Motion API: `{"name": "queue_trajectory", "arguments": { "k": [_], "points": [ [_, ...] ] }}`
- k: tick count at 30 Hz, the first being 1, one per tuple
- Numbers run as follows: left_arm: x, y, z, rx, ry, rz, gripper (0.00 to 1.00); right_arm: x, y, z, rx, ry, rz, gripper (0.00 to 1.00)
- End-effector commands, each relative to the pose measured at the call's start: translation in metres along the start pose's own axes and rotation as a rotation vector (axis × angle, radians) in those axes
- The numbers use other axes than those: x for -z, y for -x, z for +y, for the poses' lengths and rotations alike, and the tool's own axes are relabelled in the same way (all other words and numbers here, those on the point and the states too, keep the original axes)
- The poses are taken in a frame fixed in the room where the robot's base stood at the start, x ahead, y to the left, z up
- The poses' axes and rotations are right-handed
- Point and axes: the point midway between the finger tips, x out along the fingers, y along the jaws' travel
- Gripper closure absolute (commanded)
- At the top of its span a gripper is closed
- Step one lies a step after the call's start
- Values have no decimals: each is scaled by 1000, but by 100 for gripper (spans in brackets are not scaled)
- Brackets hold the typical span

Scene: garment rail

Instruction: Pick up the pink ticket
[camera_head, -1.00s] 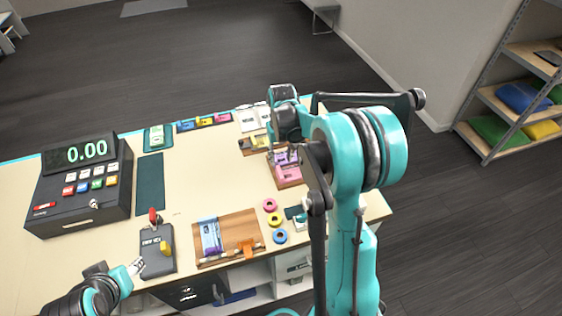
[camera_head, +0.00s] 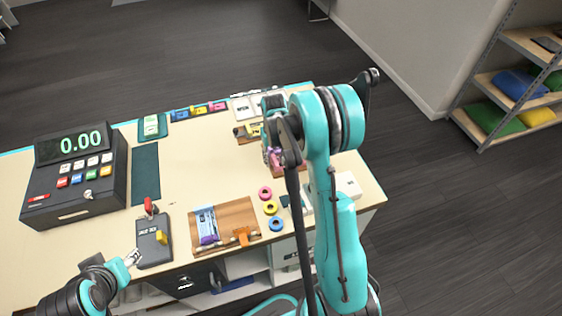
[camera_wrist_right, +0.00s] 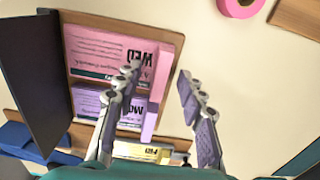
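The pink ticket (camera_wrist_right: 108,55), printed WED, lies flat in a brown wooden tray (camera_wrist_right: 70,15) in the right wrist view. A purple ticket (camera_wrist_right: 88,103) lies just below it in the picture. My right gripper (camera_wrist_right: 157,75) is open and empty, with its left finger over the right ends of the tickets and its right finger over bare counter. In the head view my right gripper (camera_head: 272,157) is over the tray area, and my arm hides most of the tickets. My left gripper (camera_head: 132,258) is at the counter's front edge; its opening is too small to judge.
A dark upright panel (camera_wrist_right: 35,75) stands left of the tray in the wrist view. Tape rolls (camera_head: 271,208) and a wooden board (camera_head: 238,213) lie nearer the front. A cash register (camera_head: 75,180) stands at left. The middle of the counter is clear.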

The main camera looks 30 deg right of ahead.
Motion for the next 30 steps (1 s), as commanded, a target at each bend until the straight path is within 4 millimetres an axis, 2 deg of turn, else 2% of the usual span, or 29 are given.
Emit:
{"name": "queue_trajectory", "arguments": {
  "k": [2,3,6,7,16,19,23,30],
  "points": [
    [0,0,0,0,0,0,54,0,0,0,0,0,0,60],
    [0,0,0,0,0,0,54,0,0,0,0,0,0,71],
    [0,0,0,0,0,0,54,0,0,0,0,0,0,94],
    [0,0,0,0,0,0,54,0,0,0,0,0,0,96],
    [0,0,0,0,0,0,54,0,1,0,0,0,0,97],
    [1,1,0,0,0,0,54,0,7,0,0,0,0,97],
    [3,4,0,0,0,0,54,0,28,0,0,0,0,97],
    [7,10,0,0,0,0,54,0,78,0,0,0,0,97]
  ]
}}
